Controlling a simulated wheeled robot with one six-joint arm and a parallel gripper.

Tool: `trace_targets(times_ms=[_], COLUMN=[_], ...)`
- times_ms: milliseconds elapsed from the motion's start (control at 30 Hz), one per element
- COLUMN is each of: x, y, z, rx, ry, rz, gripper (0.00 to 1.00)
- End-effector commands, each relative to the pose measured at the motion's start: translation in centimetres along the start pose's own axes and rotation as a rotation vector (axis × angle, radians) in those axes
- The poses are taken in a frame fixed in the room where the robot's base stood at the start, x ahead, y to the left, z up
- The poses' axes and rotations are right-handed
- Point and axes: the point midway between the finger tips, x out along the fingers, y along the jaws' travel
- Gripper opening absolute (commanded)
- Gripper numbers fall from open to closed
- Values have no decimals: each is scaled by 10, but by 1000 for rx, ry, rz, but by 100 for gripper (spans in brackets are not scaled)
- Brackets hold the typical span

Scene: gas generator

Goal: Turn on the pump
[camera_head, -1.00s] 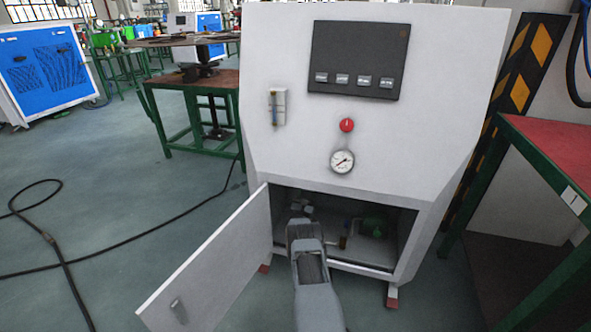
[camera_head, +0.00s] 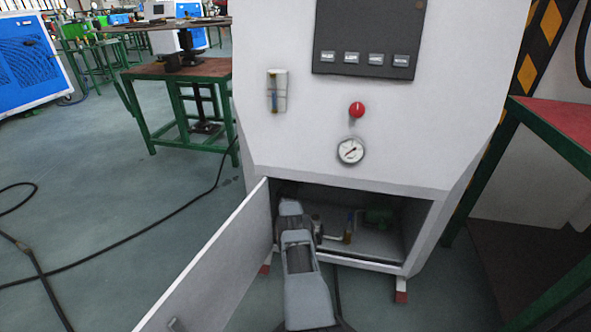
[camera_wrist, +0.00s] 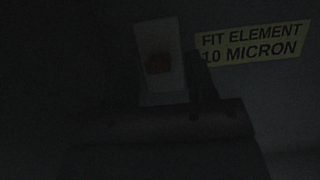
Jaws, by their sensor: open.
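The white gas generator cabinet (camera_head: 310,135) stands before me with its lower door (camera_head: 222,262) swung open to the left. In the open compartment sits a green motor-like part (camera_head: 381,215), probably the pump, with pipes to its left. My gripper (camera_head: 289,208) reaches into the left side of the compartment, its fingertips hard to make out. In the very dark wrist view, a pale box with a dull red switch (camera_wrist: 158,64) is ahead, above the dark shape of my gripper (camera_wrist: 165,122). It appears open, and I see nothing held. Contact with the switch cannot be told.
A yellow "FIT ELEMENT 10 MICRON" label (camera_wrist: 252,45) is right of the switch. A red-topped table (camera_head: 560,125) stands close on the right. A black cable (camera_head: 130,242) lies on the floor.

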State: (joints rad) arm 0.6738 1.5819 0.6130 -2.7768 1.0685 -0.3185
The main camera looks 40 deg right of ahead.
Motion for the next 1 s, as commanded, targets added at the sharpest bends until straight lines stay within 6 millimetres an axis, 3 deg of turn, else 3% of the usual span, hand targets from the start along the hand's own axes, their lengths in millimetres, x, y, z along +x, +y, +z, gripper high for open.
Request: trace_targets(times_ms=[533, 1000], x=[11, 10], y=[3, 3], z=[1, 1], rx=[2, 2], ry=[1, 0], rz=[5, 5], gripper=[51, 6])
